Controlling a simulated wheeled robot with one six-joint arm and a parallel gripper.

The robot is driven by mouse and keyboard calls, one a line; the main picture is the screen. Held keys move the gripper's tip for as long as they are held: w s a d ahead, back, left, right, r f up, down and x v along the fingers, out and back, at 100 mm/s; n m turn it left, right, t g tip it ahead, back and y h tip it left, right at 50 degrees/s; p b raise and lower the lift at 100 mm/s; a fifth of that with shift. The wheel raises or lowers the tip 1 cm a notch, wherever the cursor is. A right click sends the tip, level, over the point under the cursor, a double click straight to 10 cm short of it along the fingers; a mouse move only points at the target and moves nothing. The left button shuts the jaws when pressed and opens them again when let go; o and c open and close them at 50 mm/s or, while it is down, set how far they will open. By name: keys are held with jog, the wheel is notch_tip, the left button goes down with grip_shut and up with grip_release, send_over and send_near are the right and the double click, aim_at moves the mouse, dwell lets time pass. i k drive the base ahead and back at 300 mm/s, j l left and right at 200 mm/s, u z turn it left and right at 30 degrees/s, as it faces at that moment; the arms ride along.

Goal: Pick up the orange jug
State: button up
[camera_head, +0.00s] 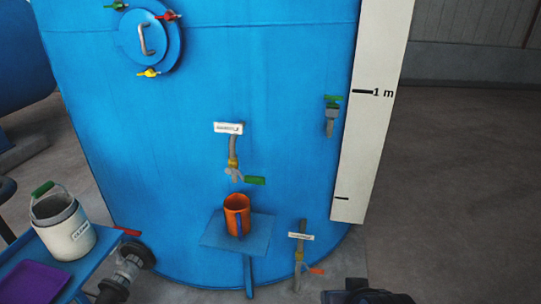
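The orange jug (232,211) stands upright on a small blue shelf (212,236) on the front of the big blue tank. No gripper fingers are visible, and nothing touches the jug except the shelf. A dark part at the bottom edge, right of centre, is cut off by the frame; I cannot tell whether it is my arm.
The blue tank (290,90) fills the middle. A low tap (299,272) with a red lever is right of the shelf. At left, a blue table (88,262) holds a white container (66,233) and purple tray (35,283). Grey floor (450,200) is clear at right.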

aim_at(239, 220)
jog(key=i+j+u, duration=0.55)
jog(key=j+u, duration=0.2)
jog(key=j, duration=0.1)
